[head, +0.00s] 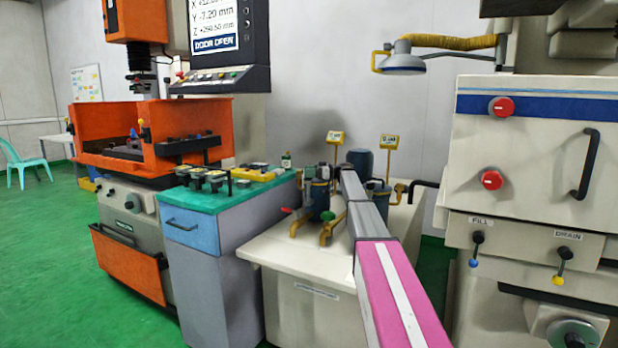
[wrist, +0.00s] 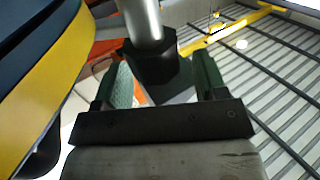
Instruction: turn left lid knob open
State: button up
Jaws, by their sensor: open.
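Two dark filter pots stand on the white tank, a left one (head: 318,198) and a right one (head: 378,194), with brass pipes and small valves. My arm reaches from the lower right to the left pot. My gripper (head: 322,172) is small at the top of that pot, and the lid knob cannot be made out there. In the wrist view my gripper (wrist: 160,70) has its two green-dark fingers apart. A grey cylinder with a black hexagonal collar (wrist: 152,62) shows between them; I cannot tell whether it is the knob or whether the fingers touch it.
The white tank (head: 290,255) has clear top at its front left. A grey cabinet with a green top (head: 240,185) stands to its left. A cream machine with red knobs (head: 492,180) stands right. A yellow-rimmed dark object (wrist: 45,75) is close left in the wrist view.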

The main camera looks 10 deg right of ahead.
notch_tip(320, 180, up, 2)
jog(key=shift+r, duration=0.1)
jog(key=s+a+r, duration=0.6)
jog(key=a, duration=0.4)
jog(key=shift+r, duration=0.35)
